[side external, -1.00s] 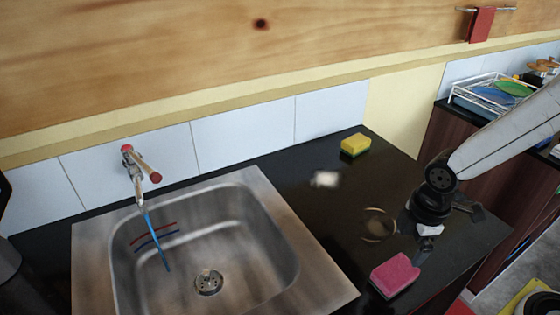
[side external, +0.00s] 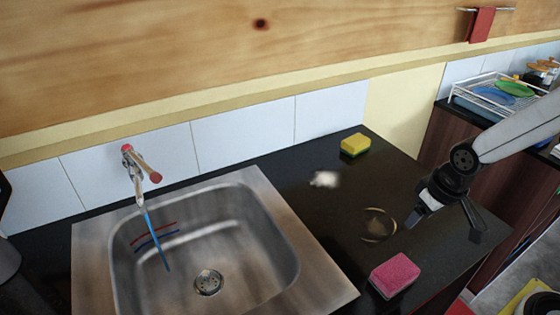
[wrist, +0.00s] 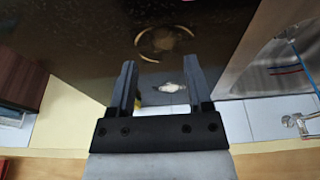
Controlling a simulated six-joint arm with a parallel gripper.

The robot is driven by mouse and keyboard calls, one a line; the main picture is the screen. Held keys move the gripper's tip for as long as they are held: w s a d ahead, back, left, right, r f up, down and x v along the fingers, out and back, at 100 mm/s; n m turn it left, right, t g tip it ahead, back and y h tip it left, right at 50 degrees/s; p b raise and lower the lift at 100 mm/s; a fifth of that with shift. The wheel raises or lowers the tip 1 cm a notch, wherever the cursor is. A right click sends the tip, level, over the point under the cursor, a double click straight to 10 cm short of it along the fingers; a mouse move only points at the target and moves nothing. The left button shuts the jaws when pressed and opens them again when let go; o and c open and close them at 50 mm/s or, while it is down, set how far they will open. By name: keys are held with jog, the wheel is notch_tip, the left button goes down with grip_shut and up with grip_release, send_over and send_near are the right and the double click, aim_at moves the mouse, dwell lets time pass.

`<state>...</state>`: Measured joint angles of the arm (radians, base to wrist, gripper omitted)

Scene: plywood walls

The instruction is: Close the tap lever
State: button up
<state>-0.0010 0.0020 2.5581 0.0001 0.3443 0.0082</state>
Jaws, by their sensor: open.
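The tap (side external: 132,165) is on the tiled wall above the sink at the left, with a red-tipped lever (side external: 154,177). A blue stream (side external: 156,240) runs from its spout into the basin. Part of the tap also shows at the right edge of the wrist view (wrist: 304,122). My gripper (side external: 452,212) is over the right end of the black counter, far to the right of the tap and apart from it. In the wrist view the fingers (wrist: 163,88) stand apart with nothing held between them.
The steel sink (side external: 318,262) is set into the black counter. A pink sponge (side external: 395,275) lies near the front edge and a yellow sponge (side external: 355,145) at the back. A dish rack (side external: 490,95) stands at the far right.

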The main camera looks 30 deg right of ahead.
jog(key=shift+w+a, duration=0.2)
jog(key=shift+w, duration=0.2)
jog(key=c, duration=0.4)
jog(key=shift+w+a+t, duration=0.25)
jog(key=shift+w+t, duration=0.05)
jog(key=shift+w, duration=0.3)
jog(key=c, duration=0.3)
jog(key=w+a+t, duration=0.1)
jog(key=w, duration=0.1)
jog(key=w+a+m, duration=0.1)
jog(key=w, duration=0.2)
jog(key=w+a+r+m+t, duration=0.1)
jog(key=w+a, duration=0.1)
jog(key=shift+w+t+y, duration=0.15)
jog(key=shift+t+y, duration=0.15)
jog(key=shift+y, duration=0.1)
grip_shut()
jog(key=w+a+r+m+t+y, duration=0.2)
jog(key=w+a, duration=0.3)
jog(key=a, duration=0.4)
jog(key=w+a+r+m+t+y, duration=0.2)
jog(key=w+a+m+t+y, duration=0.1)
jog(key=a, duration=0.6)
jog(key=w+a+r+m+t+y, duration=0.2)
jog(key=w+a, duration=0.4)
jog(key=a, duration=0.4)
jog(key=shift+w+m+t+y, duration=0.3)
jog(key=shift+t+y, duration=0.3)
jog(key=shift+t, duration=0.4)
